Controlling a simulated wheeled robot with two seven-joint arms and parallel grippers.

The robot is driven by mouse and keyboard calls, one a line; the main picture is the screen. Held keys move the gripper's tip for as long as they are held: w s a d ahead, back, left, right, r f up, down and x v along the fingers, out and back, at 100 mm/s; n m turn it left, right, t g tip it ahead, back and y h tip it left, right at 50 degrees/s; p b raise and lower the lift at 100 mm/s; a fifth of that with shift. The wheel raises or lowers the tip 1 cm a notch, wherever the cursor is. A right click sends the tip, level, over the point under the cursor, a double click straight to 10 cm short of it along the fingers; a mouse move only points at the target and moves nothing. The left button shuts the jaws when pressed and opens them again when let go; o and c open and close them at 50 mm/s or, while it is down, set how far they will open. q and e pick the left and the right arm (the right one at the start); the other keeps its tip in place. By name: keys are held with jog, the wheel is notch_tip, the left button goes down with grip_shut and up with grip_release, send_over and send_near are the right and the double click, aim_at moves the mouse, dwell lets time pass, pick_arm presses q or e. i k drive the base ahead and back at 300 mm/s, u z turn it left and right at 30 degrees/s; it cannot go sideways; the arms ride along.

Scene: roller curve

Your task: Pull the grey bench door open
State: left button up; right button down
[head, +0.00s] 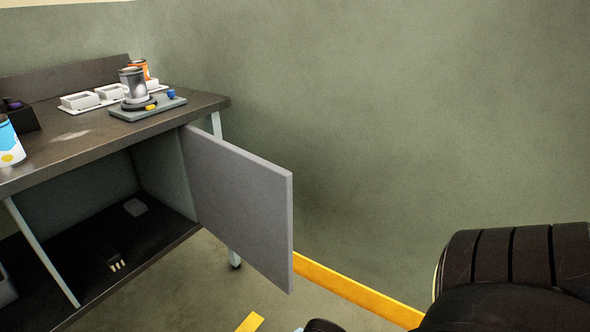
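The grey bench door (240,205) stands swung well out from the bench (95,142), hinged at the right side of its opening. Its free edge points toward the lower right, and the cabinet interior (165,205) is exposed. No gripper that I can make out touches the door. Neither of my grippers is clearly in view.
The bench top holds a metal canister (134,84) on a grey plate (148,108), white trays (80,100) and a blue-white can (8,142). Small items lie inside the cabinet. A green wall (400,110) rises behind.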

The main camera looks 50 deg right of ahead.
aim_at(245, 199)
jog(key=u, duration=0.95)
jog(key=i, duration=0.7)
jog(key=z, duration=2.1)
